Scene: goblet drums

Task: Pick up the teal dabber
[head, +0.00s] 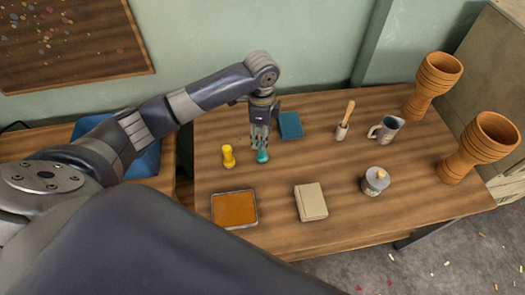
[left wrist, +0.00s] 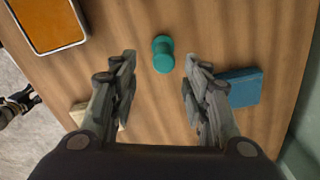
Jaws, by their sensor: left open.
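The teal dabber (head: 263,155) stands on the wooden table, just below my left gripper (head: 261,137) in the head view. In the left wrist view the teal dabber (left wrist: 163,54) lies ahead of and between the two fingertips of my left gripper (left wrist: 160,72), which are spread apart with nothing between them. The gripper is open and empty. A yellow dabber (head: 228,156) stands to the left of the teal one in the head view. My right gripper is not clearly in the head view; a dark gripper-like part shows at the left edge of the wrist view.
A blue block (head: 290,125) lies close right of the gripper. An orange pad in a tray (head: 234,209) and a beige block (head: 311,202) lie nearer. A brush pot (head: 342,131), jug (head: 386,130), lidded jar (head: 375,181) and two goblet drums (head: 432,85) stand further right.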

